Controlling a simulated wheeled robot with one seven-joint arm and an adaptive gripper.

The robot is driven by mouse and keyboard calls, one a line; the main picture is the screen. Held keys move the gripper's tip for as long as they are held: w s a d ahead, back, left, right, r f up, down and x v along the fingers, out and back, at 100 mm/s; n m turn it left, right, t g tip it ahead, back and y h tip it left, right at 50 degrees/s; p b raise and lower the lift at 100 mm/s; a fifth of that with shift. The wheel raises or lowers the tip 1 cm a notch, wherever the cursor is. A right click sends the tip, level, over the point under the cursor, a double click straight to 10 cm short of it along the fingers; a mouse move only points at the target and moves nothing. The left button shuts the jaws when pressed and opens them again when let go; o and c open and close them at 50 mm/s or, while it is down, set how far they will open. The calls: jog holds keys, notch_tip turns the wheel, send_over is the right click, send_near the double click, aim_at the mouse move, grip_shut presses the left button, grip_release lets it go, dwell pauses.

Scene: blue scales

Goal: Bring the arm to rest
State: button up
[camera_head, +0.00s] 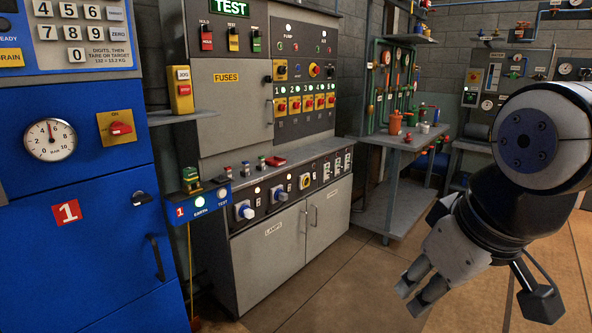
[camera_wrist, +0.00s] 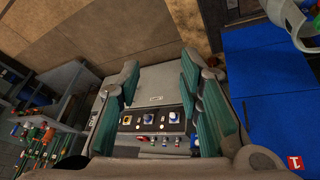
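My gripper (camera_head: 413,298) hangs at the right of the head view, with its fingers pointing down and to the left. It is in free air, in front of the grey cabinet and the pipe bench. In the wrist view, the teal-padded fingers of my gripper (camera_wrist: 160,75) stand wide apart with nothing held between them. The grey control cabinet (camera_wrist: 152,82) shows beyond the gap, apart from the fingers. No finger touches anything that I can see.
A blue cabinet (camera_head: 85,220) with a gauge stands at the left. The grey control cabinet (camera_head: 285,250) stands in the middle. A bench (camera_head: 400,190) with pipes and valves is behind my arm. The brown floor (camera_head: 340,290) below the gripper is clear.

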jog(key=s+d+f+m+g, duration=0.1)
jog(key=s+f+m+g, duration=0.15)
jog(key=s, duration=0.55)
jog(key=s+d+f+m+g, duration=0.1)
jog(key=s+d+f+m, duration=0.15)
jog(key=s, duration=0.55)
notch_tip(320, 180, up, 18)
jog(key=t+p, duration=0.2)
jog(key=p, duration=1.3)
jog(key=shift+w+a+f+t+p, duration=0.15)
jog(key=shift+w+a+t+p, duration=0.2)
jog(key=shift+a, duration=0.1)
